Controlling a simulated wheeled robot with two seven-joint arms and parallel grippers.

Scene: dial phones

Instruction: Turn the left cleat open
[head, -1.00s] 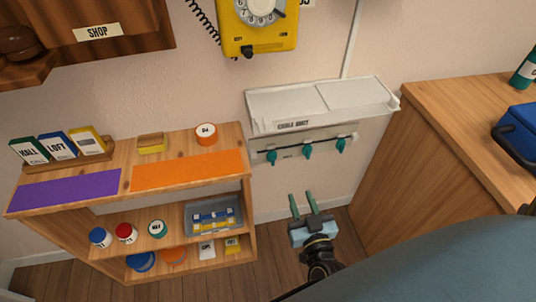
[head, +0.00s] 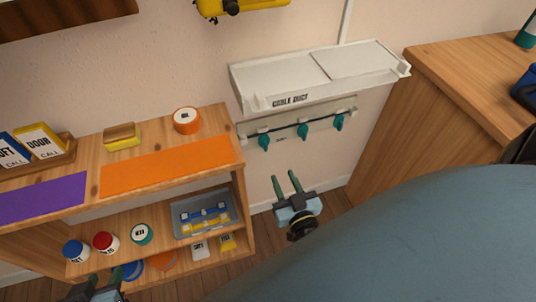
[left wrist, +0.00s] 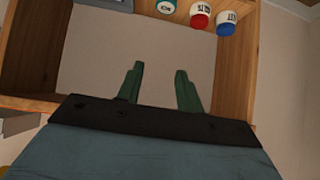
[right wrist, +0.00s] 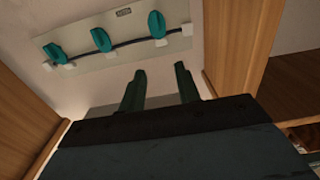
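A pale plate with three teal cleats is on the wall under the cable duct. The left cleat (head: 264,141) hangs at the plate's left end. The middle cleat (head: 302,131) and right cleat (head: 339,122) are beside it, with a dark cable running along them. The right wrist view is upside down, so the left cleat (right wrist: 157,24) shows at its right. My right gripper (head: 286,181) is open and empty, below the plate and apart from the cleats. My left gripper (head: 104,277) is open and empty, in front of the shelf's lower left part.
The white cable duct (head: 315,80) juts out above the cleats. The wooden shelf (head: 240,195) stands left, with jars and a grey tray (head: 177,228) on it. A wooden cabinet (head: 430,120) stands right. Bare wall lies below the plate.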

